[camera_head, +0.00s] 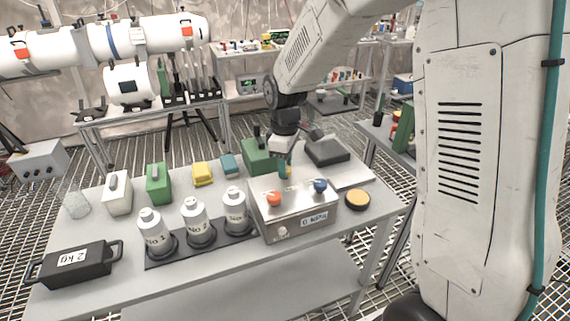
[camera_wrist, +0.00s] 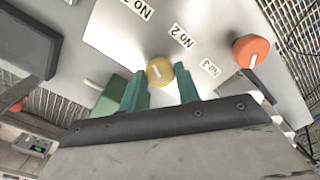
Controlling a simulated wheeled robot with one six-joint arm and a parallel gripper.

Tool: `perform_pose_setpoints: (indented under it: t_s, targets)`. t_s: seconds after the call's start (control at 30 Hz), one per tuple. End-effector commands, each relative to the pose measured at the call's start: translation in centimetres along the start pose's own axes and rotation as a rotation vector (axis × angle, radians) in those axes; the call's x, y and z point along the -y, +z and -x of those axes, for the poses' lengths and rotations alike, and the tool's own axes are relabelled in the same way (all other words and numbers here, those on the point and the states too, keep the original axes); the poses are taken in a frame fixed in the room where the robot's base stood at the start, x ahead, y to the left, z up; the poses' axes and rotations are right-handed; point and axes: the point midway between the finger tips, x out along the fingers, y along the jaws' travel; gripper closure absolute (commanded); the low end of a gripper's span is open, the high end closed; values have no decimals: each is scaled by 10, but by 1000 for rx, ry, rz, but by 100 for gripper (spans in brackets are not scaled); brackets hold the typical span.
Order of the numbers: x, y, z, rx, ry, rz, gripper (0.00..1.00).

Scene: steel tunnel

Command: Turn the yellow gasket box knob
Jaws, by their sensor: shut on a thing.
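The gasket box (camera_head: 288,228) is a silvery metal box at the right of the near table, with a label on its front. The yellow knob (camera_wrist: 160,71) has a white pointer line and sits by the "No 2" label in the wrist view. My gripper (camera_wrist: 159,84) has its green fingers on either side of this knob and is shut on it. In the head view my gripper (camera_head: 287,170) comes down from above onto the box top and hides most of the yellow knob. An orange knob (camera_head: 274,198) and a blue knob (camera_head: 320,186) are nearby.
Several white bottles (camera_head: 196,220) stand left of the box. Green cases (camera_head: 158,183), a dark block (camera_head: 326,151) and a black 2 kg weight (camera_head: 72,262) share the table. A yellow-topped round tin (camera_head: 357,200) is at the right. The orange knob is close to my fingers.

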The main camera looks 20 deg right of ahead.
Motion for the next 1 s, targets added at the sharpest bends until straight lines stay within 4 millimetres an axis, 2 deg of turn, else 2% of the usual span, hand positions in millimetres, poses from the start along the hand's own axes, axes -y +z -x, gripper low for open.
perform_pose_setpoints:
  t_s: [0.3,0.5,1.0]
  targets:
    - [-1,-2,2,-6,5,267,91]
    - [-1,-2,2,-5,6,385,91]
    - [-1,-2,2,-5,6,485,91]
